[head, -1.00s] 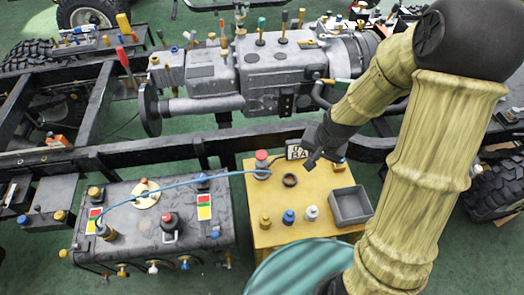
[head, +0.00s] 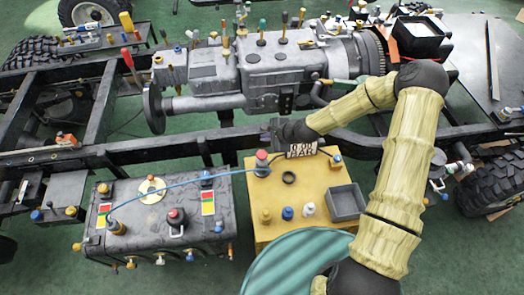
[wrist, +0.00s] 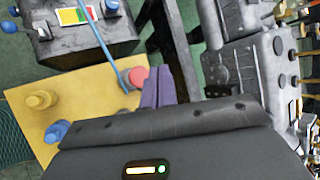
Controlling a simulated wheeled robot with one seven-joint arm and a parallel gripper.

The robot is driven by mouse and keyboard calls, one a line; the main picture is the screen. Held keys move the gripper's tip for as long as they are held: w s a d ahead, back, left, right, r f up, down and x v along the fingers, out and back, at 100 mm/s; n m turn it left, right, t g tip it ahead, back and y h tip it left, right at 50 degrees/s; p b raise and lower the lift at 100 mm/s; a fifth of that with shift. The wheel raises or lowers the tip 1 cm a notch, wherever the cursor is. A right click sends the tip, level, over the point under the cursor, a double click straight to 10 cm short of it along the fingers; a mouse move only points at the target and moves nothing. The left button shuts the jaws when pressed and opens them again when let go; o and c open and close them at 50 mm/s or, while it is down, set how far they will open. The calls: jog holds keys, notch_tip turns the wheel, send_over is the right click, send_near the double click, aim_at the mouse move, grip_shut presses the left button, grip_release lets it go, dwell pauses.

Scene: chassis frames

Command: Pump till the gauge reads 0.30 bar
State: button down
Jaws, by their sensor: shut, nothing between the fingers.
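A red-capped pump (head: 262,158) stands at the back left corner of the yellow box; its red cap also shows in the wrist view (wrist: 138,76). A blue hose (head: 185,183) runs from it to the grey tank (head: 150,238). My gripper (head: 270,131) is above and behind the pump. Its purple fingers (wrist: 158,88) are together and empty, just right of the red cap in the wrist view. I cannot tell whether they touch it.
The yellow box (head: 295,232) also carries a dark ring (head: 289,178), small coloured knobs (head: 287,213) and a grey open bin (head: 346,202). A black chassis rail (head: 225,141) runs close behind my gripper. The grey engine block (head: 265,75) lies beyond it.

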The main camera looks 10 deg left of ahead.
aim_at(262, 154)
jog(key=shift+w+a+m+y, duration=0.3)
jog(key=shift+w+a+m, duration=0.15)
jog(key=shift+m, duration=0.15)
notch_tip(262, 154, down, 9)
jog(key=b, duration=0.6)
jog(key=shift+r, duration=0.1)
dwell(1.8)
jog(key=shift+f+t+b, duration=0.3)
jog(key=shift+f+b, duration=0.1)
jog(key=shift+d+f+b, duration=0.1)
jog(key=shift+f+b, duration=0.75)
jog(key=shift+f, duration=0.35)
dwell(1.4)
jog(key=shift+r, duration=0.1)
jog(key=shift+r+p, duration=1.2)
jog(key=shift+r, duration=0.35)
